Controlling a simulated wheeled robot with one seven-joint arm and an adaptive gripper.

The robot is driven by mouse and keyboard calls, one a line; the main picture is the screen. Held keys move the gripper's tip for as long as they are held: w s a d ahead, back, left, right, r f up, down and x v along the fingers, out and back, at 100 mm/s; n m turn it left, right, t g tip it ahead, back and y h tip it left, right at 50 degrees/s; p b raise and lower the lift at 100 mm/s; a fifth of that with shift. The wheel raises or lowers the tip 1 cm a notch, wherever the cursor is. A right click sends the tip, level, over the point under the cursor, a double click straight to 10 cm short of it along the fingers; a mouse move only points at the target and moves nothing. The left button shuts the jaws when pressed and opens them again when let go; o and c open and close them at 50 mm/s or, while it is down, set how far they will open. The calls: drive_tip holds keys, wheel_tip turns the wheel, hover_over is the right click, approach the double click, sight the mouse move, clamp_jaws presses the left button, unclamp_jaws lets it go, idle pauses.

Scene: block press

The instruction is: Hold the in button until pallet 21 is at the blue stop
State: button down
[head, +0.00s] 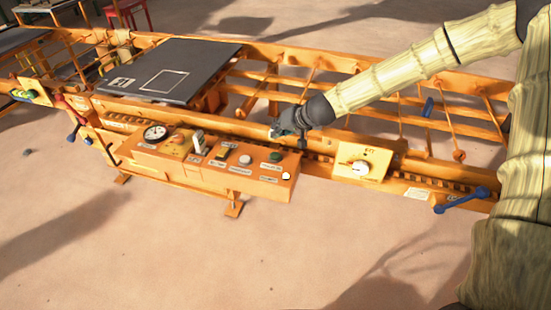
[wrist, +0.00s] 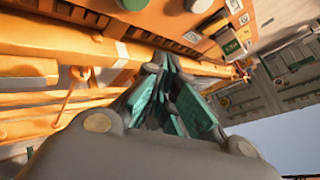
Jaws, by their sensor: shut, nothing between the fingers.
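A dark flat pallet (head: 200,62) lies on the left part of the orange conveyor; its label is too small to read. My gripper (head: 275,131) is shut and empty, above the rail behind the green button, apparently touching neither. A small blue piece (head: 428,107) is at right; I cannot tell whether it is the stop.
The box also has a gauge (head: 155,133) and switches. A yellow plate with a white knob (head: 361,168) is to its right. Open frame bars lie right of the pallet. The front floor is clear.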

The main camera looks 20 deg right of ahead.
sight(277, 153)
drive_tip(key=shift+f+b, duration=2.05)
drive_tip(key=shift+f, duration=1.05)
drive_tip(key=shift+f, duration=0.1)
drive_tip(key=shift+f, duration=0.3)
